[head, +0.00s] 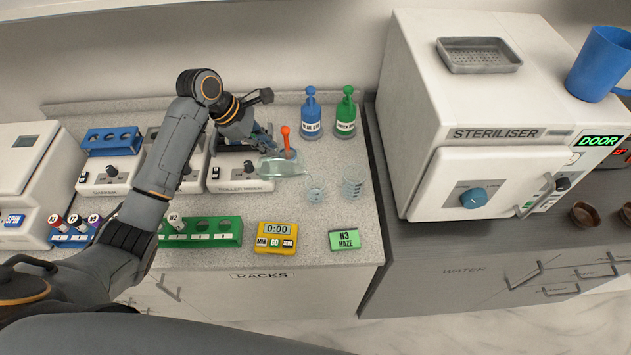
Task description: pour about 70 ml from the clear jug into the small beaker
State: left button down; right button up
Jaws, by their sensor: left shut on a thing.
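The clear jug (280,167) is tilted well over, with its mouth toward the right. My left gripper (264,142) is shut on the jug at its upper left side and holds it above the counter. The small beaker (315,192) stands upright on the counter, just below and right of the jug's mouth. Whether a stream runs between them is too small to tell. A larger clear beaker (353,187) with markings stands to the right of the small one. My right gripper is out of view.
Blue (311,117) and green (345,117) bottles stand behind. An orange-red handled item (285,135) is behind the jug. A green rack (215,232), yellow timer (276,236) and green N3 HAZE box (344,240) lie in front. The steriliser (420,170) stands at the right.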

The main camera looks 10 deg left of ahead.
aim_at(259, 162)
pick_arm(q)
jog(key=shift+w+d+y, duration=0.1)
jog(key=shift+d+y, duration=0.5)
jog(key=shift+y, duration=0.1)
dwell(1.2)
jog(key=shift+d+r, duration=0.15)
jog(key=shift+d, duration=0.25)
jog(key=a+h, duration=0.3)
jog(key=shift+a+f, duration=0.2)
jog(key=shift+a, duration=0.1)
jog(key=shift+s+a+t+h, duration=0.2)
jog(key=shift+a+t+h, duration=0.1)
jog(key=shift+a+h, duration=0.15)
jog(key=shift+a+f+n+h, duration=0.15)
jog(key=shift+n+h, duration=0.15)
jog(key=shift+h, duration=0.55)
jog(key=shift+a, duration=0.15)
